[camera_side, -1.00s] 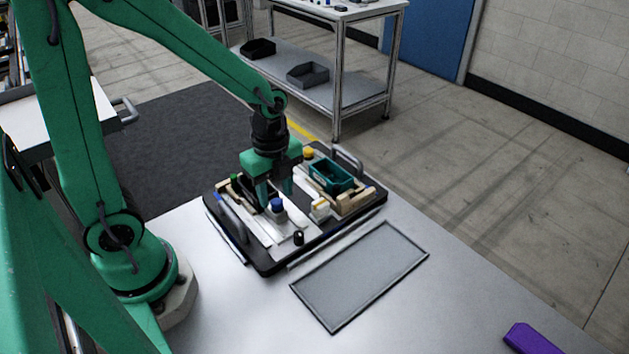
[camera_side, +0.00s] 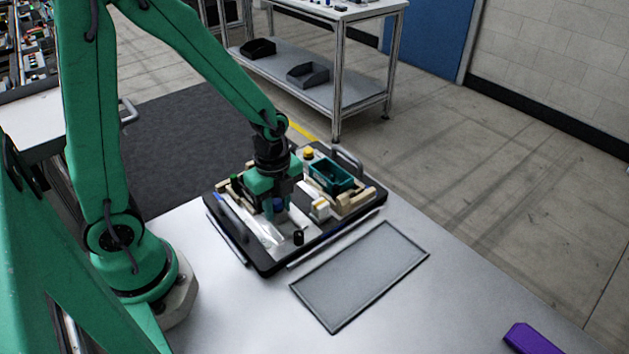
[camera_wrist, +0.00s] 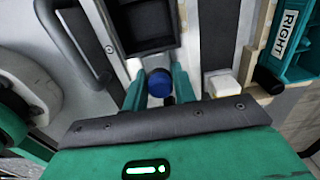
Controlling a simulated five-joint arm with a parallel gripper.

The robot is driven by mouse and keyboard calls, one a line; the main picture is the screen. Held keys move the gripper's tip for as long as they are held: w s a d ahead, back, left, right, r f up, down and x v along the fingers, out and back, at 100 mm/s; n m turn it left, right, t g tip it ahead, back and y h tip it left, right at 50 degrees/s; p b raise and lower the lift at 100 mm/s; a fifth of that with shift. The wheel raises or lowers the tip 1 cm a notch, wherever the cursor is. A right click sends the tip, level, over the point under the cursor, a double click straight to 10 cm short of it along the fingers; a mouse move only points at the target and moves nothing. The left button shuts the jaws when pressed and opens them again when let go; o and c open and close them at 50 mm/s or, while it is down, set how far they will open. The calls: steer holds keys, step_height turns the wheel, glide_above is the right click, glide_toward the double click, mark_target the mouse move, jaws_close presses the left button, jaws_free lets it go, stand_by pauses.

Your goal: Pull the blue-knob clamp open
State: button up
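The blue-knob clamp shows its round blue knob (camera_side: 278,204) on the pallet fixture (camera_side: 268,268), left of its middle. In the wrist view the blue knob (camera_wrist: 159,83) lies between the two teal fingers. My gripper (camera_side: 277,210) points down over the clamp, with one finger on each side of the knob. In the wrist view my gripper (camera_wrist: 159,79) looks open, with little space beside the knob; firm contact is not visible. The fingers and palm hide most of the clamp's body, so its lever position cannot be told.
A teal bin (camera_side: 334,178) marked RIGHT, a yellow knob (camera_side: 309,154), a white block (camera_side: 320,208) and a black post (camera_side: 298,237) stand around the clamp. A grey handle (camera_side: 232,219) rises at the left. An empty grey tray (camera_side: 360,275) lies in front.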

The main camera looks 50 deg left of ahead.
steer(key=shift+c, duration=1.4)
steer(key=shift+d, duration=1.45)
steer(key=o, duration=0.8)
steer(key=shift+c, duration=0.2)
steer(key=shift+r, duration=0.1)
step_height(320, 180, up, 8)
